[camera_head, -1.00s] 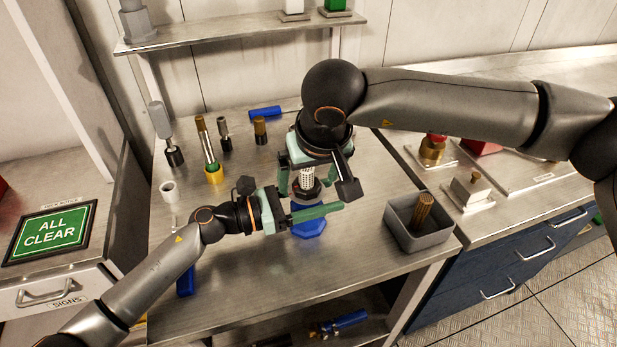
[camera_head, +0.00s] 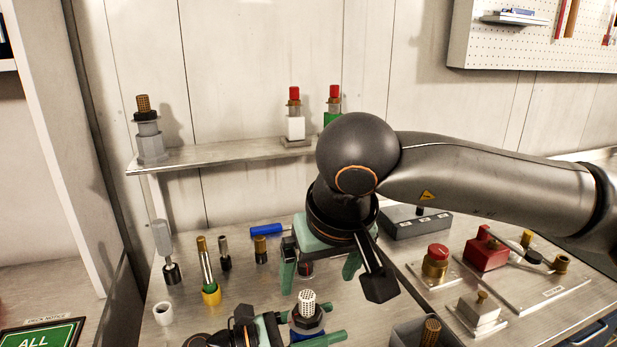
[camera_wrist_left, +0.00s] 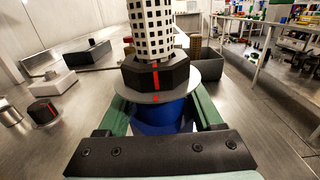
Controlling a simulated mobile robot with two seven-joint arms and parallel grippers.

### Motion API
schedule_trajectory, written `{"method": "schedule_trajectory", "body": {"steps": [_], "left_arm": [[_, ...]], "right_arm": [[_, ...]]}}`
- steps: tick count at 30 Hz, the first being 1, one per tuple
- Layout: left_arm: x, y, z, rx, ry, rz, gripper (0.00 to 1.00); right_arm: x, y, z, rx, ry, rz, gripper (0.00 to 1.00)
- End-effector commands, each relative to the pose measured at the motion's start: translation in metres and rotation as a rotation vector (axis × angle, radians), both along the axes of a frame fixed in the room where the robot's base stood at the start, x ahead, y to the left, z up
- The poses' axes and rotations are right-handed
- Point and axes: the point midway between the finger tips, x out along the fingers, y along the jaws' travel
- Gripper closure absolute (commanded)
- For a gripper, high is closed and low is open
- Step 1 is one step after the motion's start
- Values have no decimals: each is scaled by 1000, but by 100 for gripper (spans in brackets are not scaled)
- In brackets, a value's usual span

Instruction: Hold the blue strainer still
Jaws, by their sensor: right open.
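The blue strainer stands upright, with a white perforated mesh tube (camera_head: 308,303) above a black hex collar. In the left wrist view its blue body (camera_wrist_left: 160,117) shows below the collar and a grey flange. My left gripper (camera_wrist_left: 160,112) has one green finger on each side of the blue body, under the flange, and looks shut on it. In the head view my left gripper (camera_head: 325,325) is partly cut off by the bottom edge. My right gripper (camera_head: 320,270) is open and empty, above and behind the mesh top, apart from it.
Left on the bench are a white cup (camera_head: 163,313), a yellow-based tube (camera_head: 210,292) and other small fittings. A grey bin (camera_head: 408,333) with a brown piece is at lower right. A shelf (camera_head: 225,153) holds several fittings.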

Motion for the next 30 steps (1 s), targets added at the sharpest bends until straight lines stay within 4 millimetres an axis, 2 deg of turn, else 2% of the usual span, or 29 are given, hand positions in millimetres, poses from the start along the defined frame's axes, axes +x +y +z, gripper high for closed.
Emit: {"method": "schedule_trajectory", "body": {"steps": [1,7,17,20,30], "left_arm": [[0,0,0,0,0,0,26],[0,0,0,0,0,0,4],[-1,4,-1,1,0,1,3],[-4,17,-1,2,1,3,3],[-27,83,-1,3,1,3,3]], "right_arm": [[0,0,0,0,0,0,4],[0,0,0,0,0,0,4],[0,0,0,0,0,0,4],[0,0,0,0,0,0,4],[0,0,0,0,0,0,4]]}}
